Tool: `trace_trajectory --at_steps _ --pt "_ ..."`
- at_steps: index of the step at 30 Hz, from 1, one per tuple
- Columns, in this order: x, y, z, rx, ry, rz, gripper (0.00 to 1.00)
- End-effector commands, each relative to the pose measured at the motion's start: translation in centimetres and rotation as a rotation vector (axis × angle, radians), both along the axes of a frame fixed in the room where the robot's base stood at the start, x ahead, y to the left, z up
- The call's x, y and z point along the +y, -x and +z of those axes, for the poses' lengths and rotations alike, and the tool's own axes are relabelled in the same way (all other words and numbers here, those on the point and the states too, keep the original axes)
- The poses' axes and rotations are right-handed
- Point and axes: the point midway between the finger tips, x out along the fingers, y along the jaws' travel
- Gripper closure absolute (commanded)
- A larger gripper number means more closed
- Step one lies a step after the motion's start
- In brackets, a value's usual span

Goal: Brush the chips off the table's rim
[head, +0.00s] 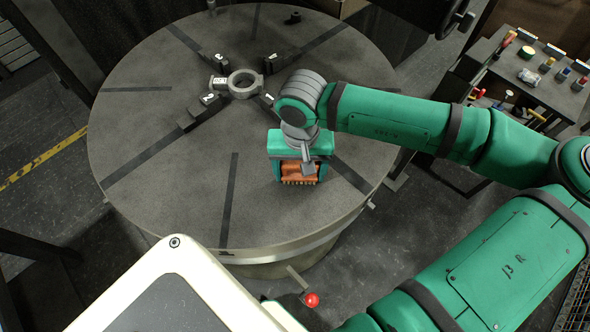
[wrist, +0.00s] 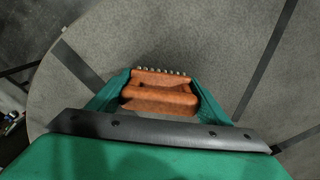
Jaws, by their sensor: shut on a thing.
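The round grey table (head: 130,145) with dark radial slots fills the middle of the head view, and its rim (head: 290,248) curves along the front. My gripper (head: 300,176) is over the table's front right part, shut on an orange-brown brush (head: 299,171). In the wrist view the brush (wrist: 160,98) sits between the two green fingers, with a row of bristle tufts along its far edge. I cannot tell whether the bristles touch the table. No chips can be made out on the table or rim at this size.
A ring-shaped valve casting (head: 243,84) sits at the table's centre among dark numbered jaws (head: 208,99). A tool cart (head: 540,85) stands at the right. A red ball knob (head: 312,300) sticks out below the front rim. The table's left part is clear.

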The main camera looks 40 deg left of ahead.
Motion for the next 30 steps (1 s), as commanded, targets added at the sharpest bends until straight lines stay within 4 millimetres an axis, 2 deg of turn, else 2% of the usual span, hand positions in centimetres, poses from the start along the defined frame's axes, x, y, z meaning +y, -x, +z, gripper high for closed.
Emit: trace_trajectory --at_steps 11,22,30 --pt "-0.2 -0.2 0.1 -0.002 -0.001 0.001 0.53" --pt "1.0 0.8 -0.1 -0.002 -0.001 0.002 0.53" --pt "1.1 0.9 -0.1 -0.002 -0.001 0.000 0.53"
